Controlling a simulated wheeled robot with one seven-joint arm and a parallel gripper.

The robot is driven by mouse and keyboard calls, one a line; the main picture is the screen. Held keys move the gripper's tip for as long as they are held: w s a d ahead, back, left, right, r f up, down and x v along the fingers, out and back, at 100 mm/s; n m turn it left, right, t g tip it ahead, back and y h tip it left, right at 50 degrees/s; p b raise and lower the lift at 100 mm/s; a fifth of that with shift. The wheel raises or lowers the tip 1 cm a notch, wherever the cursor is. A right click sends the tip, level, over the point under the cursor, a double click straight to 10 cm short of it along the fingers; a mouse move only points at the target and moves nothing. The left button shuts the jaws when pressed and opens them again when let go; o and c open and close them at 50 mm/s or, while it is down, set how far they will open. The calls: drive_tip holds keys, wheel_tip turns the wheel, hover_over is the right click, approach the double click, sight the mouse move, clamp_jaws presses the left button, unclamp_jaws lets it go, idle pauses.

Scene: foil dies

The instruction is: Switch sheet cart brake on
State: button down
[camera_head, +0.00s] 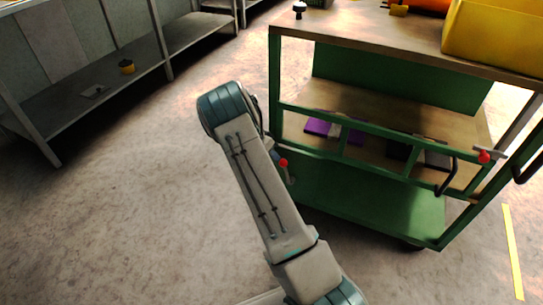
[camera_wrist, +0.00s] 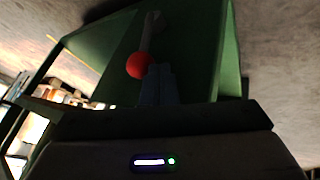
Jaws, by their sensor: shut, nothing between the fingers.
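The green sheet cart (camera_head: 385,205) stands right of my arm in the head view. A lever with a red ball knob (camera_head: 283,162) is at its near left side, just past my forearm. In the wrist view the same kind of red knob (camera_wrist: 139,65) sits on a grey lever (camera_wrist: 152,28) against a green panel (camera_wrist: 190,40). My gripper (camera_wrist: 160,70) is shut and empty, its fingertips close beside the knob on its right; I cannot tell if they touch.
A second red knob (camera_head: 484,157) is at the cart's right end near a black handle (camera_head: 447,178). A yellow bin (camera_head: 495,35) stands on the cart top. A grey shelf (camera_head: 90,95) is at the left. The floor between is clear.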

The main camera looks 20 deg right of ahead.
idle(0.3)
drive_tip(key=w+p+v, duration=0.2)
drive_tip(key=v, duration=1)
drive_tip(key=shift+w+a+f, duration=0.2)
drive_tip(key=shift+a+f, duration=0.05)
drive_tip(key=shift+f, duration=0.2)
